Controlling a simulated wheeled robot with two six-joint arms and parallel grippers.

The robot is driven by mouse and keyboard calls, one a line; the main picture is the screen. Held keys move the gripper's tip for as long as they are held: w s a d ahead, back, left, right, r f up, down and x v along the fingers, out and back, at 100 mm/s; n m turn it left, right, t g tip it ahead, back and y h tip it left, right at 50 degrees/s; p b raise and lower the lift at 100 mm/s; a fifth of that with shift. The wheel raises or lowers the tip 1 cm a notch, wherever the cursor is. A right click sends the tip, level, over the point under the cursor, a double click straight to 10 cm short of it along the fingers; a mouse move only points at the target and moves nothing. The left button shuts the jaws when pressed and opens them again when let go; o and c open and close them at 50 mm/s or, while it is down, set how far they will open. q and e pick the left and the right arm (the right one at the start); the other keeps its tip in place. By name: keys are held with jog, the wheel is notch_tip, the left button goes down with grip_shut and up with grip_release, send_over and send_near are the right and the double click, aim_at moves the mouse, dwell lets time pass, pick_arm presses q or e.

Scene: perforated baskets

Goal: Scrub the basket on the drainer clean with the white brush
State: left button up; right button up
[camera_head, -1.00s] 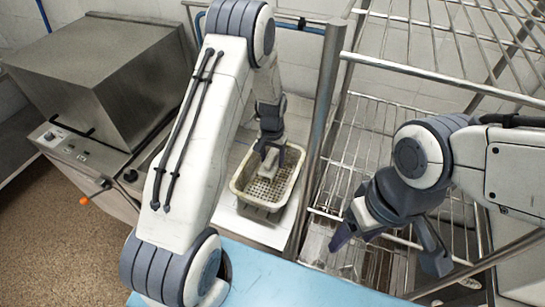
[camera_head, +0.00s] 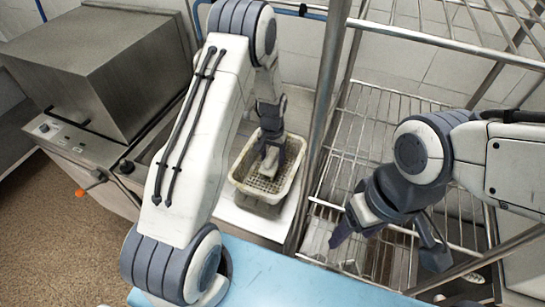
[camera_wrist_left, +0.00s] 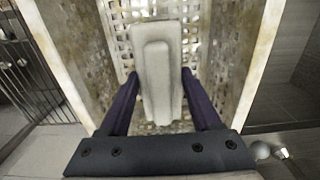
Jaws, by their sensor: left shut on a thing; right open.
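The cream perforated basket (camera_head: 285,188) stands on the pale drainer surface (camera_head: 250,222) in the middle of the head view. Brownish stains show on its walls and floor in the left wrist view (camera_wrist_left: 232,50). My left gripper (camera_head: 270,160) reaches down into the basket and is shut on the white brush (camera_wrist_left: 158,75), which lies between its two fingers. The brush is over the perforated floor; whether its underside touches the floor is hidden. My right gripper (camera_head: 392,240) is open and empty, to the right of the basket in front of the wire rack.
A steel dishwasher-like machine (camera_head: 100,65) stands at the left. A steel post (camera_head: 322,120) and wire rack (camera_head: 375,150) are close to the basket's right. A light blue surface (camera_head: 275,280) lies in front.

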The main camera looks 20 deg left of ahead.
pick_arm(q)
jog(key=shift+f+b, duration=0.4)
jog(key=shift+f, duration=0.15)
